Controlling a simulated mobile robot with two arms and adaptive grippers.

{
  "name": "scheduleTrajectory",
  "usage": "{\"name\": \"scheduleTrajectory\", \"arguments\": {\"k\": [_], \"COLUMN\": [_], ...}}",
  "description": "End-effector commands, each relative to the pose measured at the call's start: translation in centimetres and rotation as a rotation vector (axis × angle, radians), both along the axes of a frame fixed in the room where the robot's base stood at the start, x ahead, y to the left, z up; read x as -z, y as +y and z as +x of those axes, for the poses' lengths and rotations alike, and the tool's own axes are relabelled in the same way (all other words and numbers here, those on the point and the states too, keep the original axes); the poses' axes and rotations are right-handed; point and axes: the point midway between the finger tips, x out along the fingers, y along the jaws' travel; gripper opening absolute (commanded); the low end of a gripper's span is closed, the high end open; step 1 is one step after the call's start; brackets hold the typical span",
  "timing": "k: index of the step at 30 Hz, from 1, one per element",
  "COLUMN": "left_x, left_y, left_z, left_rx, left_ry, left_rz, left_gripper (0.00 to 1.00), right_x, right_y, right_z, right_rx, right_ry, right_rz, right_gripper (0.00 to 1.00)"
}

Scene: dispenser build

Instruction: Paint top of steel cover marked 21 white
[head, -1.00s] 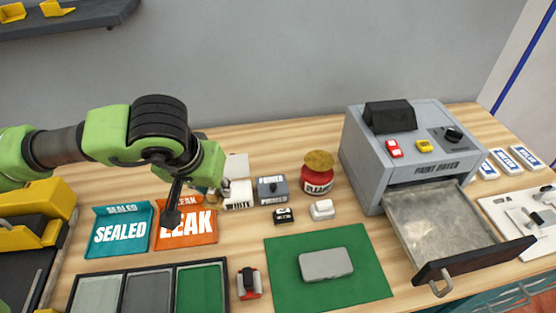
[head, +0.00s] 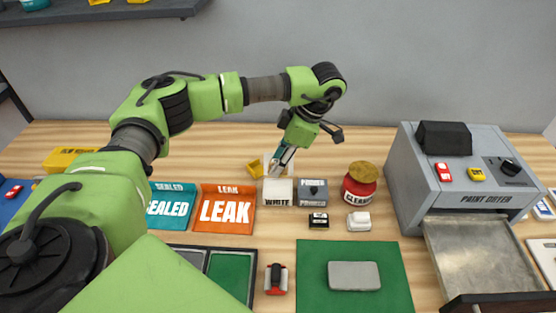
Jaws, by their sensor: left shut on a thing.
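A grey steel cover (head: 354,275) with rounded corners lies flat on the green mat (head: 318,255) at front centre. I cannot read a mark 21 on it, and its top looks grey. A box labelled WHITE (head: 278,192) stands behind the mat, with a pale upright panel at its back. My left gripper (head: 281,168) points down at this box, its tips at or just above the box top. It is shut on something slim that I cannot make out. My right gripper is not seen.
A box labelled PRIMER (head: 313,192) and a red jar (head: 359,187) stand right of WHITE. The orange LEAK tray (head: 227,209) is left. The paint dryer (head: 450,182) stands right, its drawer (head: 482,262) open. Small black and white blocks sit behind the mat.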

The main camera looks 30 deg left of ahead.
Motion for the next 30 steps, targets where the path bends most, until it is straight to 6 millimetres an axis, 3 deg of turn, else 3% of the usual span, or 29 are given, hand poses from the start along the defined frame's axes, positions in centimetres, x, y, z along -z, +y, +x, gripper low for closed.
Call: {"name": "scheduleTrajectory", "arguments": {"k": [8,21,30], "left_x": [1.4,5.7,6.0], "left_y": [0.1,0.1,0.1], "left_z": [0.0,0.0,0.0], "left_rx": [-0.022,-0.021,-0.019], "left_ry": [0.0,0.0,-0.001], "left_rz": [-0.001,-0.001,-0.001], "left_gripper": [0.11,0.11,0.11], "right_x": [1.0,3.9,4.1], "right_y": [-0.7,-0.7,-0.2], "right_z": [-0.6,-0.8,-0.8], "right_rx": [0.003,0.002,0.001], "right_ry": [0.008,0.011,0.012], "right_rz": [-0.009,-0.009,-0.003], "right_gripper": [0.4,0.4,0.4]}}
